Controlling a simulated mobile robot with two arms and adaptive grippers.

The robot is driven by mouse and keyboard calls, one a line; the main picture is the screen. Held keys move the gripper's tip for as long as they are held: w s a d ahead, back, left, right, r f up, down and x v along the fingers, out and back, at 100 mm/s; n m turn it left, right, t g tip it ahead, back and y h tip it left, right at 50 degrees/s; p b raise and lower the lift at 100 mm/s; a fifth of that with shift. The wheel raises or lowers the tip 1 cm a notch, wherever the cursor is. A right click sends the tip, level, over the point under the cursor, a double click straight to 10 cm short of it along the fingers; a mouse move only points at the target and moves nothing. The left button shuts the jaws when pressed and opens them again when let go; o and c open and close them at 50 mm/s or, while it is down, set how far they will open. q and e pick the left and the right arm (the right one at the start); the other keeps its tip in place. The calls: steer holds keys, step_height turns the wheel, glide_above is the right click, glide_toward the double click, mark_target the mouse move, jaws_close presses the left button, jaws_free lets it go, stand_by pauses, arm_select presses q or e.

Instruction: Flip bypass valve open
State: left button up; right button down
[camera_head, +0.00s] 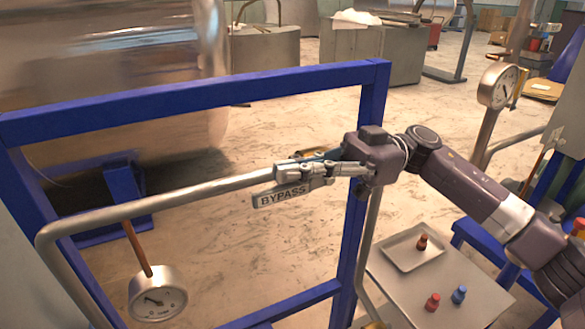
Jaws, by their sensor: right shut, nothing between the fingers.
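A metal pipe (160,204) bends at the left and runs up to the right across the blue frame. A tag reading BYPASS (281,195) hangs at the pipe, just below and left of my right gripper (281,172). My right gripper is shut, with its fingertips at the pipe beside the tag. Whether the fingers touch the pipe cannot be told. A yellow and blue part (322,156) shows behind the gripper, mostly hidden by it; it may be the bypass valve handle. My left gripper is not in view.
A blue frame (200,95) surrounds the pipe. A gauge (157,294) hangs lower left; another gauge (498,86) stands upper right. A grey table (398,290) bears a tray (386,251) and small red and blue pieces. A large metal cylinder (110,80) fills the upper left.

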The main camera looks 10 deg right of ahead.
step_height(320, 180, up, 4)
steer(key=p, duration=0.3)
steer(key=shift+r+p, duration=0.1)
steer(key=shift+p, duration=0.25)
steer(key=shift+w+d+f+b, duration=0.2)
steer(key=shift+d+b, duration=0.15)
steer(key=shift+b, duration=0.15)
steer(key=shift+w+d+f+b, duration=0.1)
steer(key=shift+d+f+b, duration=0.1)
steer(key=shift+d+b, duration=0.2)
steer(key=w+d+r+b, duration=0.2)
steer(key=d+b, duration=0.1)
steer(key=d, duration=0.4)
steer(key=shift+w+d+r+b, duration=0.3)
steer(key=shift+w+d, duration=0.05)
